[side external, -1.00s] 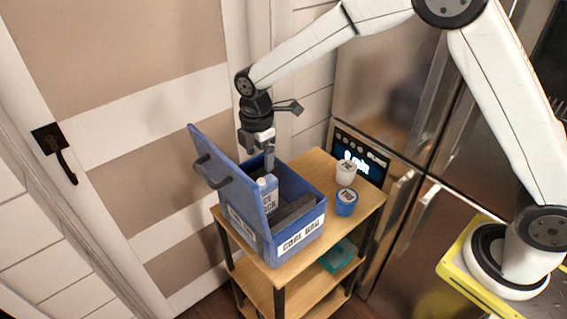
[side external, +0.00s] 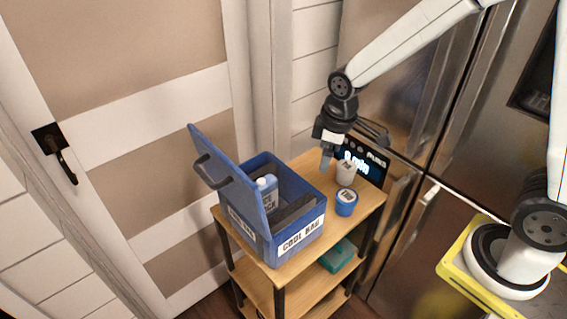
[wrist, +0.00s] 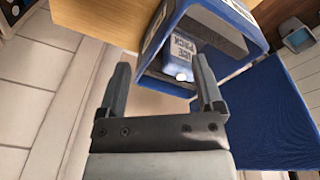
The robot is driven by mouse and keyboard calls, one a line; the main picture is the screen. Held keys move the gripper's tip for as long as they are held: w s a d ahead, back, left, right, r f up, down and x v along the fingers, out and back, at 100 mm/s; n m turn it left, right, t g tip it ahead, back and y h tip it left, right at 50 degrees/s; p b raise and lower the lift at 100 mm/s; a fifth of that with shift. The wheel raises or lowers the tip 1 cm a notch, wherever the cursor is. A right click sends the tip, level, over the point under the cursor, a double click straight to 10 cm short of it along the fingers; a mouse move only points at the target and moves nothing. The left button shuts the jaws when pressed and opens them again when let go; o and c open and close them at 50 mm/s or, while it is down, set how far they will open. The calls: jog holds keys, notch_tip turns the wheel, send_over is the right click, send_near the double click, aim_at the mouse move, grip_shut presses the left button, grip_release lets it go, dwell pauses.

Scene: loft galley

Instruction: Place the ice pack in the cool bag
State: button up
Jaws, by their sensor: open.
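The blue cool bag (side external: 318,190) stands on the wooden shelf unit with its lid (side external: 221,172) raised on the left side. The pale blue ice pack (side external: 267,184) is inside the bag, its capped end up and its lower part hidden by the bag wall. In the wrist view the ice pack (wrist: 183,57) also shows inside the bag. My gripper (side external: 326,164) is to the right of the bag, above the back of the shelf top, and holds nothing. The wrist view shows its two fingers (wrist: 160,88) apart with empty space between them.
A teal box (side external: 338,255) lies on the lower shelf. The front right of the shelf top (side external: 345,228) is bare.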

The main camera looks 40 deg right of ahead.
jog(key=s+d+m+t, duration=0.1)
jog(key=s+d+m, duration=0.3)
jog(key=s+m, duration=0.3)
jog(key=shift+s+f, duration=0.35)
jog(key=shift+s, duration=0.7)
